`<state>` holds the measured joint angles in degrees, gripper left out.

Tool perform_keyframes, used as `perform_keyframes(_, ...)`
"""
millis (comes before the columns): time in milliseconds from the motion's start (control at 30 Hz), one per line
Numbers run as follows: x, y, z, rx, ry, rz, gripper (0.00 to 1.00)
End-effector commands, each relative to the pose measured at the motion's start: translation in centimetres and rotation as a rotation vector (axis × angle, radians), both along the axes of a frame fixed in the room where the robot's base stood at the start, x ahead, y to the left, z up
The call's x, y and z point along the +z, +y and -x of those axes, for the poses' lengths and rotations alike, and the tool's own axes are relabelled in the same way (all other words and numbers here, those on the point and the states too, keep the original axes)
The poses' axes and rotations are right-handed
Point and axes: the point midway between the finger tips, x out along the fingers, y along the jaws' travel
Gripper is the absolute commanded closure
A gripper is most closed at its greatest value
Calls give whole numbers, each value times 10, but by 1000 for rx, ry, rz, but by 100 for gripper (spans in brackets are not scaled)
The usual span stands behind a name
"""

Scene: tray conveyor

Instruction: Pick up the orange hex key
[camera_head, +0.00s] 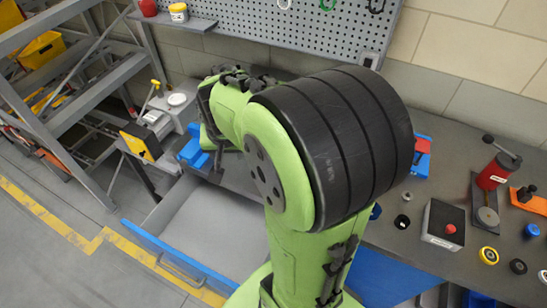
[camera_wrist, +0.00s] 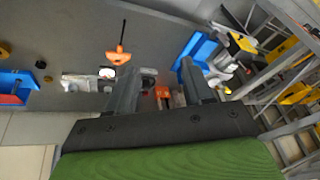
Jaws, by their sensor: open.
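An orange T-handled tool that looks like the hex key (camera_wrist: 118,56) lies on the grey bench top in the wrist view, its thin dark shaft pointing toward the top of the picture. My gripper (camera_wrist: 160,75) is open in the wrist view. The hex key is beyond and to the left of its left finger, apart from it. A second, smaller orange thing (camera_wrist: 163,97) shows between the fingers; what it is and its depth are unclear. In the head view my arm hides the gripper and that part of the bench.
A blue bin (camera_wrist: 19,88) with a red thing is at the left of the wrist view; a blue tray (camera_wrist: 198,45) is right of the fingers. In the head view, an open drawer (camera_head: 204,232) juts out in front, and a grey box (camera_head: 441,225) stands at the right.

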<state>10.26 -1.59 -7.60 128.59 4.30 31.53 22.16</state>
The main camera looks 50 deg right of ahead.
Motion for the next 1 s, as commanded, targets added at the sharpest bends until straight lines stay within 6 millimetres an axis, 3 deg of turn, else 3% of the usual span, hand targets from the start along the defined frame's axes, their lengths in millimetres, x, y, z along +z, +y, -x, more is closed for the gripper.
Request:
perform_keyframes(200, -54, -70, -28, -282, 47, 16, 49)
perform_keyframes(300, -89, -110, -32, -424, 62, 42, 49)
perform_keyframes(400, -114, -136, -31, -515, 70, 65, 49)
perform_keyframes(567, -134, -151, -30, -563, 72, 80, 49)
perform_keyframes(900, -208, -179, -37, -562, 75, 77, 49)
perform_keyframes(1000, -221, -185, -39, -560, 73, 78, 49)
